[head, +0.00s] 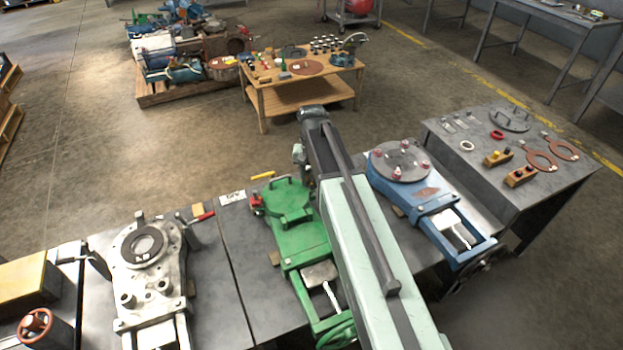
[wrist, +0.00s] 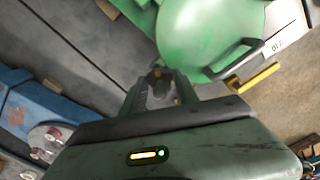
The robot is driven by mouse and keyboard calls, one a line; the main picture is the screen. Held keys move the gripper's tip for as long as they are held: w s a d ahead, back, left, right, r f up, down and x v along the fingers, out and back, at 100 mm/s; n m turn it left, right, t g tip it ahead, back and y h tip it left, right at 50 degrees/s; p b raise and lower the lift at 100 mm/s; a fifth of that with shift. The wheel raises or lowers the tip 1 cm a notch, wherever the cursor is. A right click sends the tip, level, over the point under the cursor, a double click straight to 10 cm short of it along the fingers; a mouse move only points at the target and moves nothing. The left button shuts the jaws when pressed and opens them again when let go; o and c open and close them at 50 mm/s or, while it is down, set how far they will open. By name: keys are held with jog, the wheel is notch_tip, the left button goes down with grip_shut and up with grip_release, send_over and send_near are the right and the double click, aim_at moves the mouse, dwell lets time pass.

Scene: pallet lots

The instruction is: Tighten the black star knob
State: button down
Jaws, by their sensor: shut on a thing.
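My gripper (wrist: 160,82) points at the rim of the green valve in the wrist view. Its jaws are shut on a small dark piece, the black star knob (wrist: 157,73), of which only a little shows between the fingertips. In the head view the green valve (head: 286,206) lies on the bench, left of my arm. My arm hides its right side there, and I cannot make out the knob in that view.
A blue valve (head: 413,185) lies right of my arm, and a grey-white valve (head: 146,273) far left. A yellow bar (wrist: 254,79) lies close beside the green valve. A grey table (head: 480,181) with rings and blocks stands at the right. Open floor lies beyond the bench.

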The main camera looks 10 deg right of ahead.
dwell(0.4)
jog(key=c, duration=0.9)
grip_release()
jog(key=shift+r, duration=0.1)
notch_tip(320, 180, up, 8)
jog(key=p, duration=0.8)
jog(key=shift+f, duration=0.2)
